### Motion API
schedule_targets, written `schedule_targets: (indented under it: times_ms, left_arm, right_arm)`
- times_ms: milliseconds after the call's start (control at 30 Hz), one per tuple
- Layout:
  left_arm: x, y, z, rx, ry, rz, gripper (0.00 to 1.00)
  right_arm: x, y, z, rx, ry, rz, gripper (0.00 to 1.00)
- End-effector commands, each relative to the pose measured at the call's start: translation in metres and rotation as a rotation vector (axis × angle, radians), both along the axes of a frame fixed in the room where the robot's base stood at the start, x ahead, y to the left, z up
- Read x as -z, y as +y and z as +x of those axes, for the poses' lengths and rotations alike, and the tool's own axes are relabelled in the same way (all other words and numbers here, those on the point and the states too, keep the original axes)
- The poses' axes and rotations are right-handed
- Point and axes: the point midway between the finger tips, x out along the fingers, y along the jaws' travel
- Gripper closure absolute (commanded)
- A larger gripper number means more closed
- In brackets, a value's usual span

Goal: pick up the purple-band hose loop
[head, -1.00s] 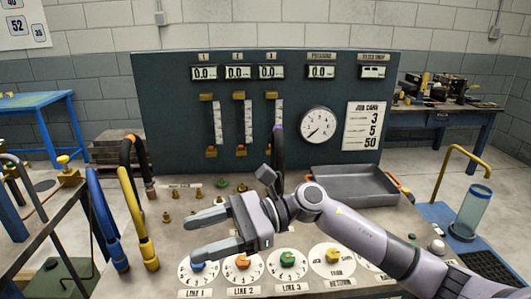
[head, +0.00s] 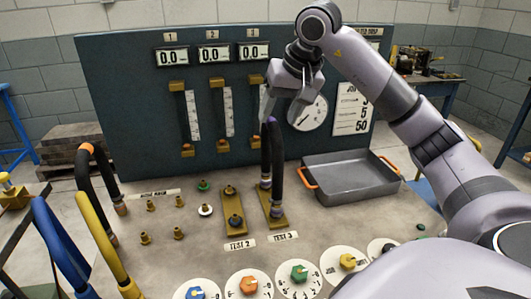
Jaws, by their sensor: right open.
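The purple-band hose loop (head: 276,165) is a narrow black upright loop with a purple band at its top. It stands on the brass plate (head: 277,222) marked TEST 3, in the middle of the bench. My right gripper (head: 279,112) is open and points down, at about the height of the loop's top. Its fingers appear on either side of the purple band in the picture; I cannot tell how far apart in depth they are. Nothing shows between the fingers other than the top of the loop. My left gripper is out of view.
An orange-band hose loop (head: 84,178), a yellow one (head: 97,232) and a blue one (head: 52,240) stand at the left. A grey tray (head: 350,180) with orange handles is right of the loop. The gauge panel (head: 120,120) rises behind; dials (head: 248,284) lie in front.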

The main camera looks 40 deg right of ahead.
Motion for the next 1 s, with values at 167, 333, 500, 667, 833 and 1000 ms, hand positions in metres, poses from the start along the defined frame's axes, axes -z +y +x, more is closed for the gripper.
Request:
schedule_targets:
  times_ms: [167,333,500,667,833,1000]
  left_arm:
    - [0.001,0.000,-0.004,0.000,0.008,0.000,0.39]
    - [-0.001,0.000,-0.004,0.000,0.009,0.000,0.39]
    - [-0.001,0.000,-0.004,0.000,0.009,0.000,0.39]
    - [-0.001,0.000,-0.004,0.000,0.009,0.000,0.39]
    - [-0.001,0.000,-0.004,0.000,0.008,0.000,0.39]
    - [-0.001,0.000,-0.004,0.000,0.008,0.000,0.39]
  right_arm:
    - [0.017,0.002,0.008,-0.002,0.003,0.002,0.43]
    - [0.037,0.005,0.020,-0.002,0.003,0.004,0.43]
    - [0.053,0.004,0.027,-0.002,0.001,0.004,0.43]
    - [0.055,0.004,0.029,-0.002,-0.001,0.004,0.43]
    - [0.055,0.004,0.028,-0.002,-0.001,0.004,0.66]
    - [0.054,0.004,0.029,-0.002,-0.003,0.004,1.00]
